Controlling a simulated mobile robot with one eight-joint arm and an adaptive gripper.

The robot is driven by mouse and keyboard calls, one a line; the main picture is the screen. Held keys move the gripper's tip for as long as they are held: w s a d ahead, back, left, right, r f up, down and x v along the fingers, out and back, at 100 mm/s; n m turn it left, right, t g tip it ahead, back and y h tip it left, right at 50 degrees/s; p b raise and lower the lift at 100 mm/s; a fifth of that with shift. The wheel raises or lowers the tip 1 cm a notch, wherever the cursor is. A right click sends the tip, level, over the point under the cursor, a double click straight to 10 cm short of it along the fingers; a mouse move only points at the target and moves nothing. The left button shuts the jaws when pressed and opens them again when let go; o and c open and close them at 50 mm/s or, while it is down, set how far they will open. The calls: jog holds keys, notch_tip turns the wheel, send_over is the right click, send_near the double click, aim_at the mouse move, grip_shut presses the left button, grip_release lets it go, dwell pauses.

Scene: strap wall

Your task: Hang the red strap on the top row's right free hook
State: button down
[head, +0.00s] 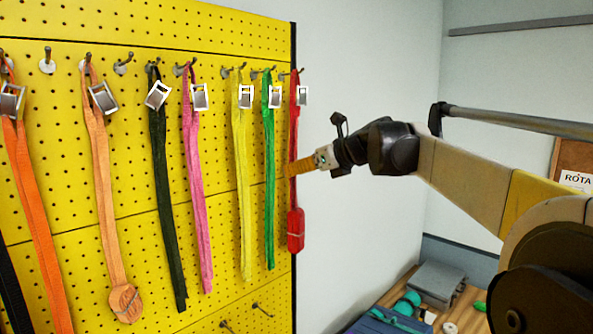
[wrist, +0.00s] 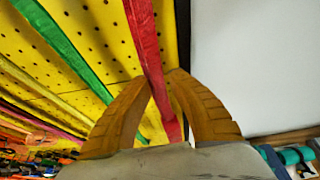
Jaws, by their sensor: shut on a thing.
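The red strap (head: 293,130) hangs nearly vertical at the right edge of the yellow pegboard, with a silver buckle near its top and a bundled lower end. Its top is at the rightmost hook of the top row; I cannot tell if it bears on that hook. My gripper (head: 289,170) is shut on the strap about midway down. In the wrist view the red strap (wrist: 146,45) runs between the two yellow fingers of my gripper (wrist: 161,84). Bare hooks show in the top row, one left (head: 47,62) of the peach strap and one right (head: 122,65) of it.
The green strap (head: 269,170) hangs close left of the red one, then yellow (head: 241,180), pink (head: 196,190) and dark green (head: 165,200) straps. Lower hooks (head: 262,310) are bare. A cluttered table (head: 385,305) stands below right.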

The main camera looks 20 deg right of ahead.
jog(key=c, duration=1.2)
grip_release()
